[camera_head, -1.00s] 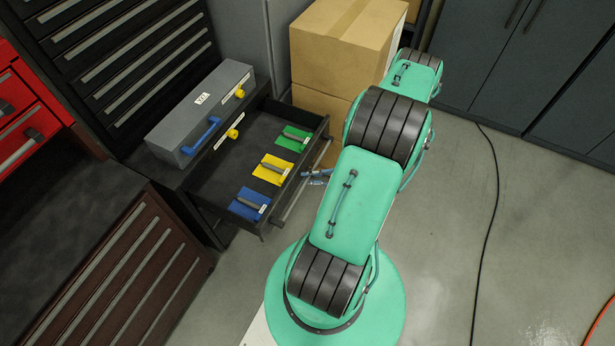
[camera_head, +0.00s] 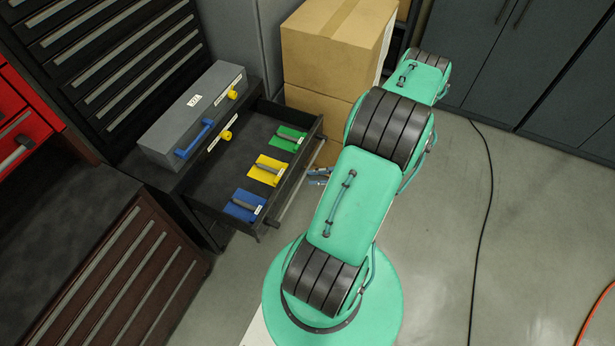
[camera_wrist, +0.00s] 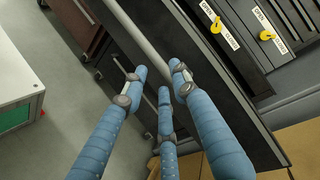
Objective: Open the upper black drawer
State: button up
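The upper black drawer (camera_head: 216,187) is pulled well out of its cabinet in the head view. Its grey bar handle (camera_head: 292,192) runs along the front; the handle also shows in the wrist view (camera_wrist: 142,32). My gripper (camera_head: 319,176) is just off the drawer front, towards the handle's far end. In the wrist view my gripper (camera_wrist: 160,74) has its three blue fingers spread, with nothing gripped between them. The handle runs up close to the fingertips; whether they touch it I cannot tell.
Inside the drawer lie blue (camera_head: 243,205), yellow (camera_head: 267,170) and green (camera_head: 287,138) plates with handles. A grey case (camera_head: 195,112) sits on the cabinet top. Cardboard boxes (camera_head: 335,50) stand behind my arm.

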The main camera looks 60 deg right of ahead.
jog(key=v, duration=0.7)
dwell(0.7)
jog(key=w+a+r+n+g+y, duration=0.2)
jog(key=w+r+g, duration=0.2)
jog(key=w+r, duration=0.4)
jog(key=w+a+r+n+g+y, duration=0.1)
jog(key=w+a+r+n+g, duration=0.15)
jog(key=w+r, duration=0.5)
jog(key=w+a+r+n+g+h, duration=0.1)
jog(key=w+a+r+n+g, duration=0.2)
jog(key=a+r, duration=0.45)
jog(key=w+a+r+n+g+h, duration=0.1)
jog(key=w+a+r+g, duration=0.3)
jog(key=r, duration=0.7)
jog(key=w+a+r+n+h, duration=0.1)
jog(key=a+r+h, duration=0.1)
jog(key=a+r, duration=0.55)
jog(key=w+a+r+n+h, duration=0.15)
jog(key=a+r, duration=0.35)
jog(key=a, duration=0.5)
jog(key=s+a+r+n+t+h, duration=0.1)
jog(key=s+a+r+t+h, duration=0.1)
jog(key=s+a+r, duration=0.2)
jog(key=s+a+r+n+t+h, duration=0.1)
jog(key=s+a+r, duration=0.4)
jog(key=a, duration=0.5)
jog(key=shift+s+r+n+t+h, duration=0.15)
jog(key=shift+r+n+t+h, duration=0.25)
jog(key=shift+n+t, duration=0.25)
